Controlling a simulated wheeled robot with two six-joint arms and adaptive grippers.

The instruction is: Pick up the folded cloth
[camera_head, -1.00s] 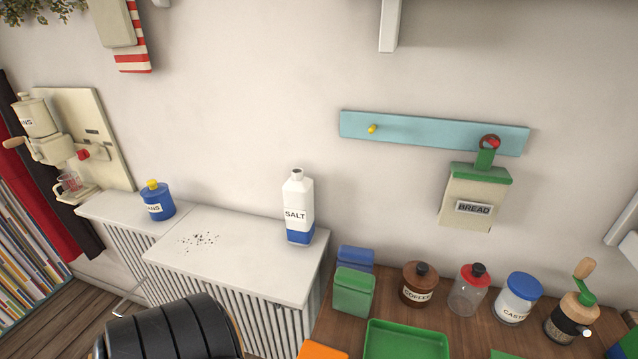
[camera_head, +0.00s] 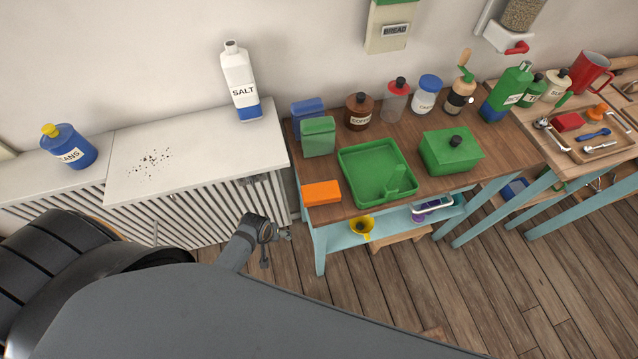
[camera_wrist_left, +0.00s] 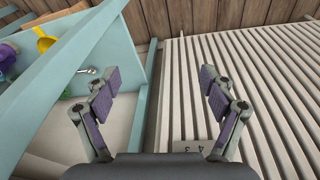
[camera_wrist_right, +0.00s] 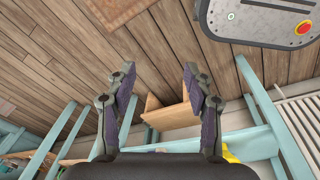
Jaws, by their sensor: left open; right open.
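No thing that is clearly a folded cloth shows. A flat orange block-like item (camera_head: 321,193) lies at the front left corner of the wooden table; I cannot tell whether it is cloth. My left gripper (camera_head: 266,238) is low in front of the radiator cover, left of and below the orange item. In the left wrist view the left gripper (camera_wrist_left: 160,78) is open and empty, facing the table's side frame and the slats. My right gripper (camera_wrist_right: 158,72) is open and empty above the plank floor near the table legs; it is outside the head view.
The wooden table (camera_head: 410,195) carries a green tray (camera_head: 363,191), a green box (camera_head: 450,153) and several jars. The white radiator cover (camera_head: 215,150) holds a salt bottle (camera_head: 240,82), a blue canister (camera_head: 68,147) and dark specks (camera_head: 150,162). A yellow funnel (camera_head: 361,228) sits on the lower shelf.

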